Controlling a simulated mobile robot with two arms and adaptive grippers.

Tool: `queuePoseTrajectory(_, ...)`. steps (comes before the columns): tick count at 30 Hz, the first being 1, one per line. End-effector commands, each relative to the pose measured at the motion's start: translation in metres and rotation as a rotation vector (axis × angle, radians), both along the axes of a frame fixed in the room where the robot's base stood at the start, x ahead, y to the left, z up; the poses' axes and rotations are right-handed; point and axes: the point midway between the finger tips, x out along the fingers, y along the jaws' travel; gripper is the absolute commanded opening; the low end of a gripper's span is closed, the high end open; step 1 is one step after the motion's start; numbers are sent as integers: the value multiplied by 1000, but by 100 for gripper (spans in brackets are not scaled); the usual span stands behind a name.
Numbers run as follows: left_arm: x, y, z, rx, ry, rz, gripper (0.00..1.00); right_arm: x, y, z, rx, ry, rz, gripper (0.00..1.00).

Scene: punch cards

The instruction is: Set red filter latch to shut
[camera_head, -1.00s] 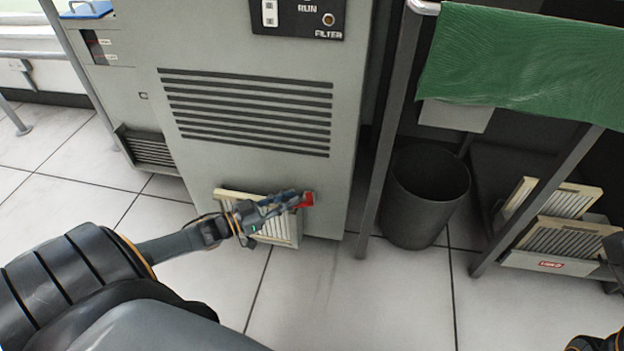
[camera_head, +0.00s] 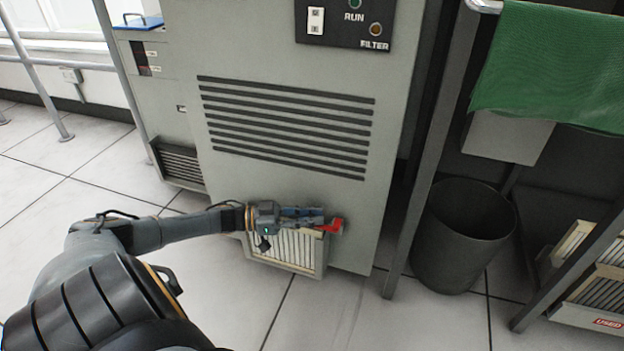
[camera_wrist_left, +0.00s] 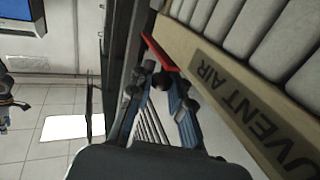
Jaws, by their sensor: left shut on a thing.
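The red filter latch (camera_head: 334,226) is on the lower front of the grey machine (camera_head: 300,60), at the upper right corner of a framed, slatted filter (camera_head: 285,252). My left gripper (camera_head: 322,222) reaches it from the left and is shut on it. In the left wrist view, the red latch (camera_wrist_left: 160,54) shows just beyond the fingertips (camera_wrist_left: 162,80), beside the filter's tan frame (camera_wrist_left: 225,80) with its printed lettering. The fingers hide part of the latch and the filter's upper edge. My right gripper is out of view.
A dark bin (camera_head: 465,240) stands right of the machine, behind a metal post. A green cloth (camera_head: 550,70) hangs above it. Several slatted filters, one unit marked USED (camera_head: 607,323), are at the lower right. The tiled floor before the machine is clear.

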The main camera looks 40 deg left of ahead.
Motion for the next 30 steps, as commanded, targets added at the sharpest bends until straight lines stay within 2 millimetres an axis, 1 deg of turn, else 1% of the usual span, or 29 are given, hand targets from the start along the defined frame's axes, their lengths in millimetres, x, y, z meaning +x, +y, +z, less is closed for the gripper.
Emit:
queuePoseTrajectory(1, -1, 4, -2, 8, 6, 6, 0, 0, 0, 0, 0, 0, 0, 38)
queuePoseTrajectory(4, -1, 4, -2, 8, 6, 7, 0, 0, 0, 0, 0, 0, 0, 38)
queuePoseTrajectory(5, -1, 4, -2, 8, 6, 7, 22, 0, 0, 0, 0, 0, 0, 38)
queuePoseTrajectory(6, -1, 4, -2, 8, 6, 7, 30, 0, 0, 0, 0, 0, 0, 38)
queuePoseTrajectory(7, 0, 4, -2, 8, 5, 7, 36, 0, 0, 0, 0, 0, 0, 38)
queuePoseTrajectory(8, 0, 4, -2, 8, 5, 7, 39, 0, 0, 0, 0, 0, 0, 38)
queuePoseTrajectory(16, 0, 2, -1, 4, 1, 5, 39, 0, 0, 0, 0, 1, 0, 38)
queuePoseTrajectory(20, -5, 8, -1, 6, 3, 6, 39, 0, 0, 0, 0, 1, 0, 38)
queuePoseTrajectory(23, -16, 18, -2, 7, 4, 7, 39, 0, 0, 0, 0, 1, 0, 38)
queuePoseTrajectory(30, -55, 55, -2, 8, 7, 8, 39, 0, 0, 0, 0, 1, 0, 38)
